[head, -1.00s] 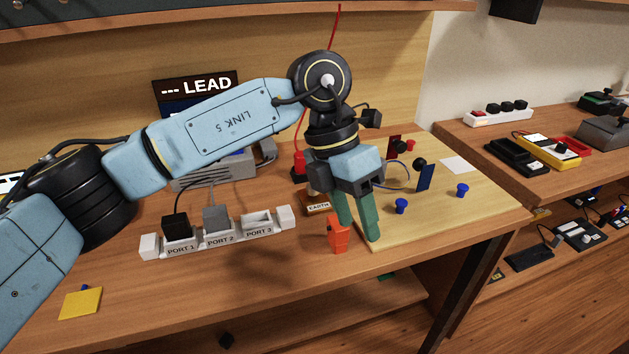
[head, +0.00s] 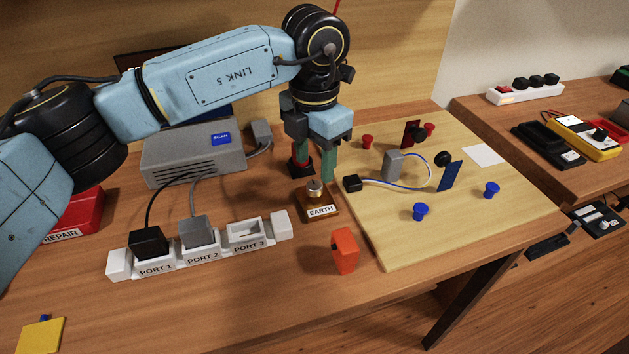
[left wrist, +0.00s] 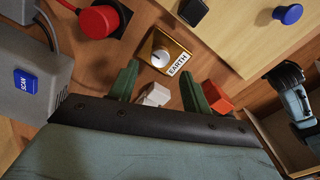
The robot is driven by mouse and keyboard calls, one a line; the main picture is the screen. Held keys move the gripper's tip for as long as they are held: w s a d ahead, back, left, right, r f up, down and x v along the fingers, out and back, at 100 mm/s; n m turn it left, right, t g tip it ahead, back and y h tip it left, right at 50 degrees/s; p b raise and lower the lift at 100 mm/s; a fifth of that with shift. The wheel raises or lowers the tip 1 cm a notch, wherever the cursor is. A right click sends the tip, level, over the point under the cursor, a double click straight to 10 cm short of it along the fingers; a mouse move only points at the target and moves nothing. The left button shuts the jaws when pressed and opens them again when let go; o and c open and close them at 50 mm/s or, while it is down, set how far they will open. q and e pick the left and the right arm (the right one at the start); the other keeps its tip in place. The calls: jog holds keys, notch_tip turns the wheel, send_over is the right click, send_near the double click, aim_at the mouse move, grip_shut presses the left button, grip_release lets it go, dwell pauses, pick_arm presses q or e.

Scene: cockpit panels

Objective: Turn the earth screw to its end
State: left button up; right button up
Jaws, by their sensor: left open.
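The earth screw (head: 315,189) is a silver knob on a wooden block (head: 318,207) labelled EARTH, on the bench right of the port strip. It also shows in the left wrist view (left wrist: 160,58), where a dark line crosses its top. My left gripper (head: 314,175) has green fingers and points down just behind the screw. It is open and empty; in the left wrist view the screw lies ahead of the gap between the fingertips (left wrist: 158,78), apart from both. My right gripper is not in the head view; an arm part shows at the right of the wrist view.
A port strip (head: 268,230) stands left, a grey box with a SCAN label (head: 190,158) behind it. An orange block (head: 344,250) stands in front of the screw. A red knob (left wrist: 98,22) is near the screw. A wooden board (head: 400,240) with pegs lies right.

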aim_at(314, 184)
pick_arm(q)
jog(key=shift+f+b, duration=0.45)
jog(key=shift+f, duration=1.95)
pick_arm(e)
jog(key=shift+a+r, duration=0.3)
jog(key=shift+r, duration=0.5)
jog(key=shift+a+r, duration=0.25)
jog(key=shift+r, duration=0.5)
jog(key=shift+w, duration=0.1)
pick_arm(q)
jog(key=c, duration=1)
